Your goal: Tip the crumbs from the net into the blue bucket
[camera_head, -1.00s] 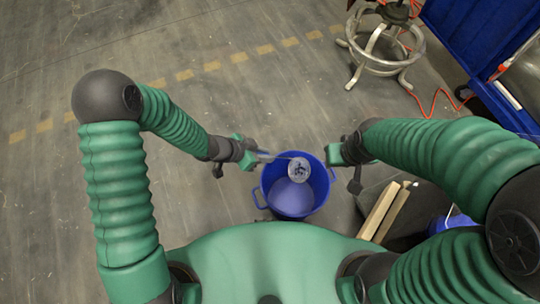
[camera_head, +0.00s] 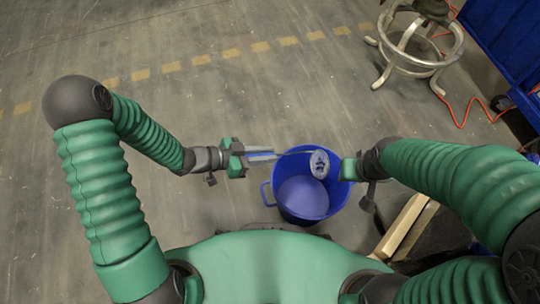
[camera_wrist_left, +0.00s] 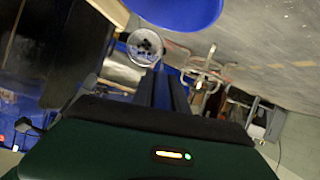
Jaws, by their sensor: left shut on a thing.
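The blue bucket (camera_head: 303,198) stands on the floor in front of my body, open side up, with a handle on its left side. The net (camera_head: 319,164) is a small round hoop with dark crumbs (camera_wrist_left: 146,43) in it. It is over the far right part of the bucket's opening. My left gripper (camera_head: 250,156) is shut on the net's thin handle, left of the bucket. In the left wrist view the net (camera_wrist_left: 145,47) is beyond the fingers, beside the blue bucket (camera_wrist_left: 180,10). My right gripper (camera_head: 349,169) is by the bucket's right rim; its fingers are not clear.
A metal stool (camera_head: 417,50) stands at the top right with an orange cable (camera_head: 462,115) on the floor by it. Pale wooden boards (camera_head: 407,228) lie right of the bucket. A large blue container (camera_head: 508,45) is at the top right corner. The floor at left is clear.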

